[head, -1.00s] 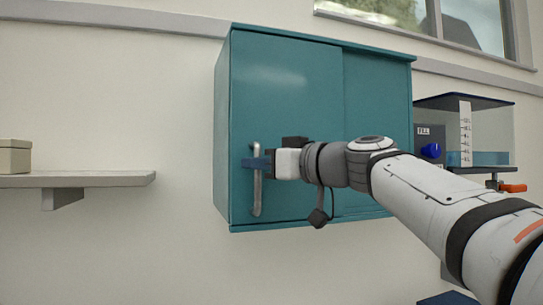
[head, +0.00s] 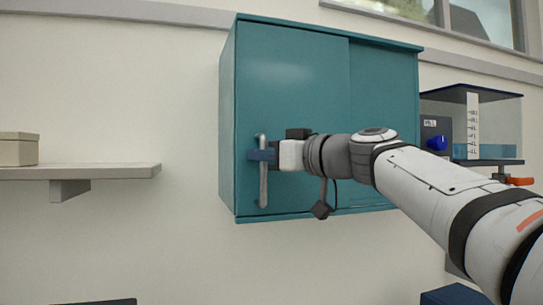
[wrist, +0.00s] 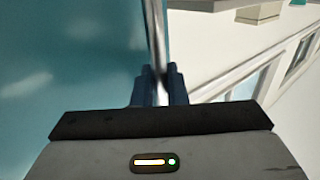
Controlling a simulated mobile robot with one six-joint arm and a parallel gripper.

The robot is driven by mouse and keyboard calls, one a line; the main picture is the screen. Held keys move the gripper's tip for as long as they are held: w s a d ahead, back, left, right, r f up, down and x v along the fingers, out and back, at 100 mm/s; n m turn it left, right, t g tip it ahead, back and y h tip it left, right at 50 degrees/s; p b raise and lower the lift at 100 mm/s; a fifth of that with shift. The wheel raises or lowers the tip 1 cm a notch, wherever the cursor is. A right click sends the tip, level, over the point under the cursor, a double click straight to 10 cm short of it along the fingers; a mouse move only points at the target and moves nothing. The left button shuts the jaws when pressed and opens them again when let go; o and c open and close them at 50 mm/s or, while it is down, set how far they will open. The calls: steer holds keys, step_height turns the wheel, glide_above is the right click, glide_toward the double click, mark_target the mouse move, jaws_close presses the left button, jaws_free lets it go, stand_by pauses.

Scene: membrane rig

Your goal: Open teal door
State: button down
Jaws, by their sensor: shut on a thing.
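The teal cabinet (head: 385,100) hangs on the wall in the head view. Its teal door (head: 290,90) is the wide left front panel, with a vertical seam to its right; the door also fills the left of the wrist view (wrist: 65,60). An upright grey bar handle (head: 263,188) is near the door's lower left edge. My gripper (head: 262,155) is shut on this handle, reaching in from the right. In the wrist view the blue fingers (wrist: 160,88) sit on both sides of the handle (wrist: 154,35). The door looks flush in the cabinet front.
A wall shelf (head: 90,171) with a beige box (head: 18,149) is at the left. A clear tank (head: 495,125) with a blue knob (head: 437,143) and an orange-handled valve (head: 519,181) is at the right. Bare wall lies between shelf and cabinet.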

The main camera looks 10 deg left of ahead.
steer(key=w+d+b, duration=0.1)
steer(key=w+d, duration=0.4)
steer(key=d, duration=0.5)
steer(key=w+d+b, duration=0.1)
steer(key=w+d, duration=0.4)
steer(key=d, duration=0.5)
steer(key=shift+d, duration=0.3)
steer(key=shift+r, duration=0.1)
steer(key=c, duration=1.8)
jaws_free()
steer(key=shift+a, duration=0.1)
steer(key=shift+b, duration=0.3)
steer(key=b+v, duration=0.2)
steer(key=v, duration=0.6)
